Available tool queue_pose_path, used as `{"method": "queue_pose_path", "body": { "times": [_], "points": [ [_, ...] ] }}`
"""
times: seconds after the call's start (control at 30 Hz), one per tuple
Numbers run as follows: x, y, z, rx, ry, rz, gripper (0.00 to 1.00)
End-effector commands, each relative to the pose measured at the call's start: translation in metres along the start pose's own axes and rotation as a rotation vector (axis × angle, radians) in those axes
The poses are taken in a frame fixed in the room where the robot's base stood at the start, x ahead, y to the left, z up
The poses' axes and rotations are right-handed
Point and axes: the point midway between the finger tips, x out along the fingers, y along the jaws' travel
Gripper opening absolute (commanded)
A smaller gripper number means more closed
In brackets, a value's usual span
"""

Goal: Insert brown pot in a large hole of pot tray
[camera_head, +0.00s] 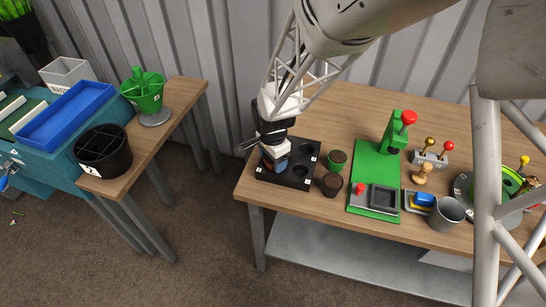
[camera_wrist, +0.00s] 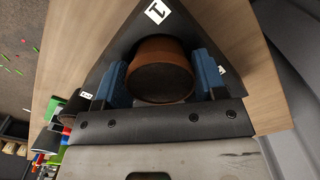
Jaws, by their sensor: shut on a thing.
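The brown pot (camera_wrist: 160,72) is between the blue fingers of my gripper (camera_wrist: 160,78) in the wrist view, and the fingers are shut on it. In the wrist view the pot is over or in a round hole near a numbered corner of the black pot tray (camera_wrist: 192,18); how deep it sits cannot be told. In the head view my gripper (camera_head: 274,160) is at the left part of the pot tray (camera_head: 297,182), and the pot is mostly hidden by it. Other round holes show empty on the tray's right side.
A green pot (camera_head: 337,157) and a dark brown pot (camera_head: 331,184) stand just right of the tray. A green press (camera_head: 374,170) with a red knob stands farther right. A grey cup (camera_head: 446,212) is near the front edge. The wooden table (camera_head: 290,221) has a narrow bare strip in front.

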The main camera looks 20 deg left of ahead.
Motion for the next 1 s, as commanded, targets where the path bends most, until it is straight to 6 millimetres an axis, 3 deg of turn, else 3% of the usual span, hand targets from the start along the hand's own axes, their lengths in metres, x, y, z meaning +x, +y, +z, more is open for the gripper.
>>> {"method": "queue_pose_path", "body": {
  "times": [0.13,0.17,0.37,0.77,1.0],
  "points": [
    [0.003,0.0,0.0,0.0,0.0,0.0,0.35],
    [0.003,0.0,0.0,0.0,0.0,-0.001,0.66],
    [0.003,0.0,0.0,0.0,0.0,-0.001,0.94],
    [-0.001,0.0,0.0,0.0,0.0,-0.001,0.94],
    [-0.023,-0.001,0.0,0.0,0.001,-0.003,0.94]
  ]
}}
